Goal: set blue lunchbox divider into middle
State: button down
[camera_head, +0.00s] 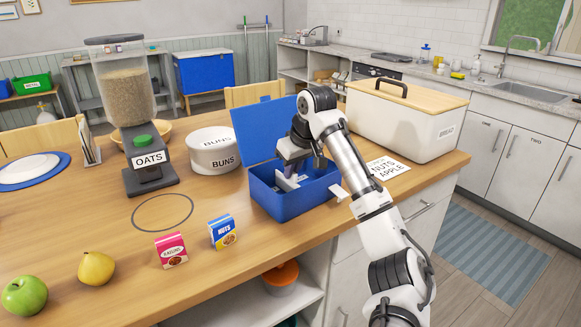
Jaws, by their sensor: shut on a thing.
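The blue lunchbox (297,205) stands on the wooden table with its lid (258,128) raised at the back. My gripper (301,170) reaches down into the lunchbox, around its middle, and is shut on a blue piece (319,163) that appears to be the divider. The divider's lower edge is hidden by the lunchbox's front wall and my gripper, so I cannot tell whether it touches the floor of the box. Small white parts (285,183) show inside the lunchbox beside my gripper; I cannot tell what they are.
A round buns tin (212,152) and an oats dispenser (130,110) stand left of the lunchbox. A nuts box (222,232), a raisins box (171,250), a pear (96,268) and an apple (24,296) are in front. A white bin (405,122) and a card (386,168) lie to the right.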

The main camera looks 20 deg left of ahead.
jog(key=shift+a, duration=0.1)
jog(key=c, duration=1.5)
grip_release()
jog(key=shift+r, duration=0.1)
jog(key=b+v, duration=0.1)
jog(key=v, duration=1.2)
jog(key=shift+s+d+r, duration=0.15)
jog(key=shift+d+r, duration=0.05)
jog(key=shift+r, duration=0.05)
